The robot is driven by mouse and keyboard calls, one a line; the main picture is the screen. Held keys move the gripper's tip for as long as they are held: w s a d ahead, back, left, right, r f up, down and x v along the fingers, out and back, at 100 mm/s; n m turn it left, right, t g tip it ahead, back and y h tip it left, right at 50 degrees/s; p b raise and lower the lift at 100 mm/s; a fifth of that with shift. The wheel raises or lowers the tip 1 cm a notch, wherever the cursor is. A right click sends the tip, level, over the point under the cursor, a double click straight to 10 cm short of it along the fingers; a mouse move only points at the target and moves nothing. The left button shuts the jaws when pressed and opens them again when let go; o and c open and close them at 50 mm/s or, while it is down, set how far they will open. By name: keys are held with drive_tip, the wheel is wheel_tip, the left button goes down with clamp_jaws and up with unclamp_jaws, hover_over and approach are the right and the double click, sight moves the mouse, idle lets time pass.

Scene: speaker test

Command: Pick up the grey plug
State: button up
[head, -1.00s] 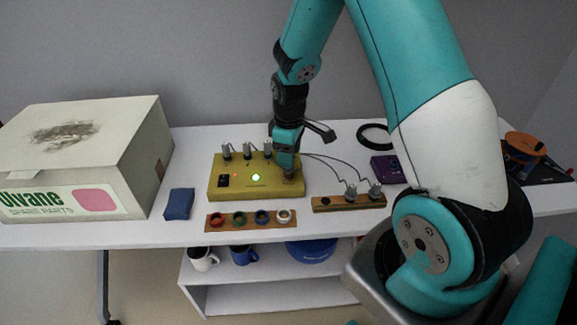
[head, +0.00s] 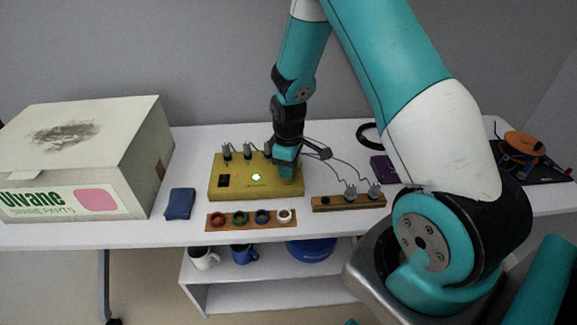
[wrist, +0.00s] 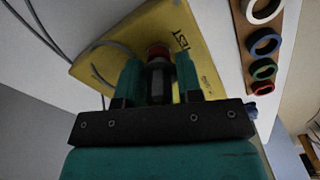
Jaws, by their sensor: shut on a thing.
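The grey plug (wrist: 157,80) is between the two teal fingers of my gripper (wrist: 158,62) in the wrist view. My gripper is shut on it. A reddish-brown round piece (wrist: 158,52) shows at its far end, over the yellow board (wrist: 125,40); I cannot tell whether the plug is seated there. In the head view my gripper (head: 289,174) is low over the right end of the yellow board (head: 215,190) and hides the plug. Other grey plugs stand along the board's back (head: 247,151) and in a wooden block (head: 350,191).
Thin cables run right from near my gripper. A wooden strip (head: 251,218) with coloured rings lies in front of the board. A blue pouch (head: 180,203) and a large box (head: 150,150) stand left. A purple box (head: 383,168) and black ring (head: 366,136) lie right.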

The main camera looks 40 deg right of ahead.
drive_tip(key=shift+r, duration=0.1)
wheel_tip(320, 180, up, 20)
idle(0.4)
wheel_tip(320, 180, up, 4)
drive_tip(key=p, duration=0.4)
idle(0.5)
